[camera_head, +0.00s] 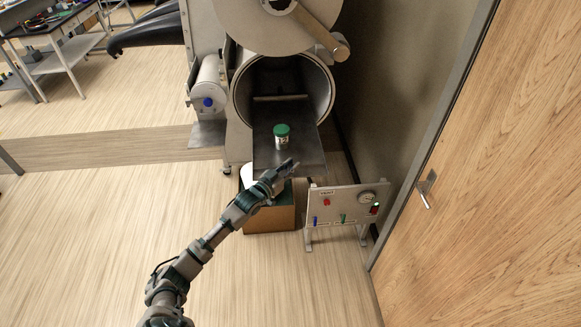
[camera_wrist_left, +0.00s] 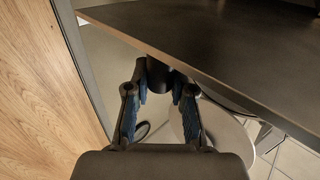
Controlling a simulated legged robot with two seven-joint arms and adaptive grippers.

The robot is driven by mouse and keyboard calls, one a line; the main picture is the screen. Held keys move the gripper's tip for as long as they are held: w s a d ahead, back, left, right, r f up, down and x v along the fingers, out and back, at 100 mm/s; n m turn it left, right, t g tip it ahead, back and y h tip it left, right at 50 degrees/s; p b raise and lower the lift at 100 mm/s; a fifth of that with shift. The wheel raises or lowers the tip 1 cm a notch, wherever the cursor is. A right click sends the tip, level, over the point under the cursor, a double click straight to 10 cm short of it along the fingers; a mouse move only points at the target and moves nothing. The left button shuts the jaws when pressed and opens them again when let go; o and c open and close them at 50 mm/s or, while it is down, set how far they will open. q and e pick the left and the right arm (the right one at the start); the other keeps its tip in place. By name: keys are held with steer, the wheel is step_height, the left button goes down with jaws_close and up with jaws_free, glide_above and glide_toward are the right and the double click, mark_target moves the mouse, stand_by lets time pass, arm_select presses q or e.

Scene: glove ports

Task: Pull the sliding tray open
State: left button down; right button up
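The sliding tray (camera_head: 304,148) is a dark flat plate reaching out of the round chamber opening (camera_head: 281,84). A jar with a green lid (camera_head: 282,134) stands upright on it. My left gripper (camera_head: 287,167) is at the tray's front edge. In the left wrist view the dark tray (camera_wrist_left: 235,45) spans the top. My right gripper is out of view.
The round chamber door (camera_head: 258,22) is swung up above the opening. A small control panel (camera_head: 343,204) stands right of the tray, before a wooden door (camera_head: 500,190). A brown box (camera_head: 270,218) is below the tray. The floor to the left is clear.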

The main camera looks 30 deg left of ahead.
arm_select(q)
steer(key=c, duration=1.2)
jaws_free()
steer(key=shift+r, duration=0.15)
steer(key=shift+o, duration=1.1)
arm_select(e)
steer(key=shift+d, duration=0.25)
arm_select(q)
steer(key=shift+s, duration=0.1)
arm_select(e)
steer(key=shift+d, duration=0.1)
arm_select(q)
steer(key=v, duration=1.2)
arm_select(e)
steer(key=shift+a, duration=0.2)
